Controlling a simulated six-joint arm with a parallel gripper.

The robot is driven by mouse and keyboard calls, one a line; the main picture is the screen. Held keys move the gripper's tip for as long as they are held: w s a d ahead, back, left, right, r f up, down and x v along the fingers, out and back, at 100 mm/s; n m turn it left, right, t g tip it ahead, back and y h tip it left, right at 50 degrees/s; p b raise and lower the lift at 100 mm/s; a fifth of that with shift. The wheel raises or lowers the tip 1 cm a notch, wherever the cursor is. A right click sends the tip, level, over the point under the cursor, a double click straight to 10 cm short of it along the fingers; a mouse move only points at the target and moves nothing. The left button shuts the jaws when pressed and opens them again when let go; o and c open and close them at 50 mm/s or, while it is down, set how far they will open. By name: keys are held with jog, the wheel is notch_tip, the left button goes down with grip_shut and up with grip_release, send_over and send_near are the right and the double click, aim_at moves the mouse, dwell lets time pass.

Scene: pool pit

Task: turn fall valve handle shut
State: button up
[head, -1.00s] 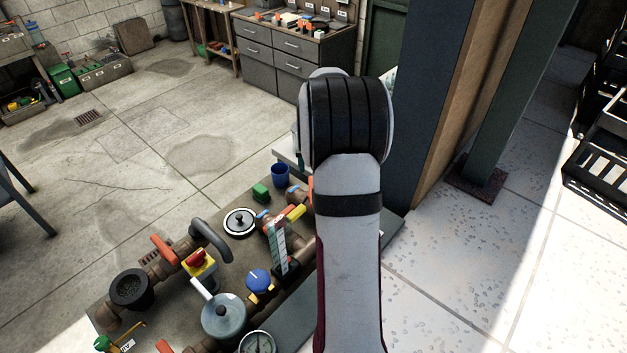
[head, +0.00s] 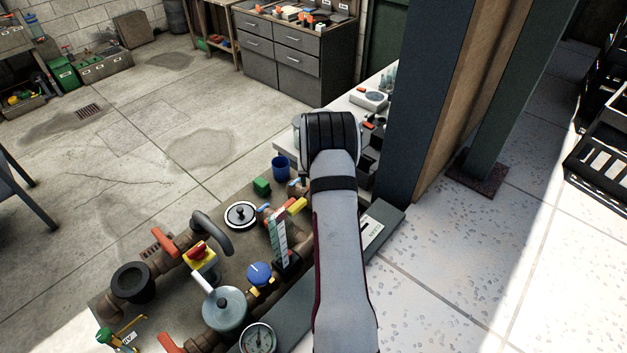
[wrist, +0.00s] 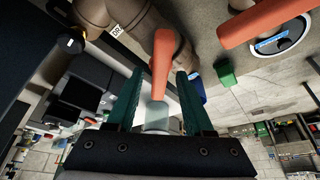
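In the wrist view, an orange-red valve handle (wrist: 161,68) on a brown pipe (wrist: 175,22) lies between the two teal fingers of my gripper (wrist: 160,74). The fingers stand apart with a gap on each side of the handle. A tag by the pipe shows "DR", the rest unreadable. A second orange-red handle (wrist: 262,22) is at upper right. I cannot tell which handle is the fall valve's. In the head view, my arm hides my gripper. Orange-red handles show at left (head: 165,243) and at the bottom edge (head: 170,343).
The pipe board carries a grey pot (head: 224,310), a gauge (head: 258,339), a blue knob (head: 260,273), a yellow lever (head: 297,205) and a red-and-yellow button box (head: 199,255). A green block (head: 262,186) and blue cup (head: 281,168) stand behind. A dark post (head: 410,110) rises at right.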

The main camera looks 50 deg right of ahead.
grip_shut()
jog(key=shift+m, duration=0.4)
jog(key=m, duration=0.1)
jog(key=m+g+h, duration=0.1)
jog(key=m, duration=0.1)
jog(key=shift+w+a+m, duration=0.1)
jog(key=shift+w+m, duration=0.05)
jog(key=shift+m, duration=0.15)
jog(key=shift+m+g, duration=1.1)
jog(key=shift+m, duration=1.1)
jog(key=shift+o, duration=0.7)
grip_release()
